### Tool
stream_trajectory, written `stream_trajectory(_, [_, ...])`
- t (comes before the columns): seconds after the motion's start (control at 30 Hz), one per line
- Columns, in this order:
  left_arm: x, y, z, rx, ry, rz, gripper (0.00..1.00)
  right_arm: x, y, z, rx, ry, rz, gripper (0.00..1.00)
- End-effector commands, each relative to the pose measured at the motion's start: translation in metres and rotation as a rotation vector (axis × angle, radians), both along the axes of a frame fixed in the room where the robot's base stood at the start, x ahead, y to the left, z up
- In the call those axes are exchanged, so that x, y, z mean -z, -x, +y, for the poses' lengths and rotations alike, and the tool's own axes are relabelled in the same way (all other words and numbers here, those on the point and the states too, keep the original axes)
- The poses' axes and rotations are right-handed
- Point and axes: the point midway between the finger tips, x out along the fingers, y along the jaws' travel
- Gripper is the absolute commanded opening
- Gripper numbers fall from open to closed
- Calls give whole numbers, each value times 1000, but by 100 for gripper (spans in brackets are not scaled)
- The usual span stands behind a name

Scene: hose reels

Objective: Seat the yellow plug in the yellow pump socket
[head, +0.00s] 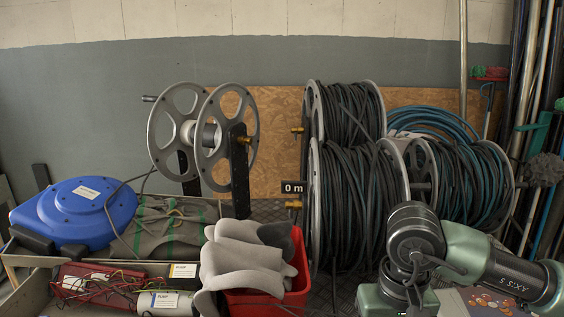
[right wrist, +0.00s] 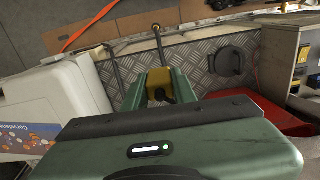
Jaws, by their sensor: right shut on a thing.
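A grey unit (head: 166,302) with a pump-like label stands at the bottom left. No yellow socket can be made out. My left gripper is not in view.
A red bin (head: 298,268) with grey pieces (head: 245,262) stands in the middle. A blue reel (head: 75,210), a red device with loose wires (head: 100,285) and large hose reels (head: 350,180) crowd around. A white container (right wrist: 60,95) is left of the gripper in the wrist view.

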Motion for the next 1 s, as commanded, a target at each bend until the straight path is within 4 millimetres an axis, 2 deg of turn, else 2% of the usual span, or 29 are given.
stream_trajectory(0.03, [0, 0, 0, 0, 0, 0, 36, 5, 6, -9, 0, 3, 2, 0])
stream_trajectory(0.17, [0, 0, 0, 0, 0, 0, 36, 10, 15, -20, -4, 7, 2, 0])
stream_trajectory(0.4, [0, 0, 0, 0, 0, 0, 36, 11, 15, -21, 13, 7, 2, 0])
stream_trajectory(0.53, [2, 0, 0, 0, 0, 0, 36, 13, 9, -18, 138, 6, -2, 0])
stream_trajectory(0.67, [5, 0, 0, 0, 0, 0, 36, 15, -3, -14, 401, 5, -10, 0])
stream_trajectory(1.0, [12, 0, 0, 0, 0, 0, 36, 22, -37, -2, 1288, -16, -21, 0])
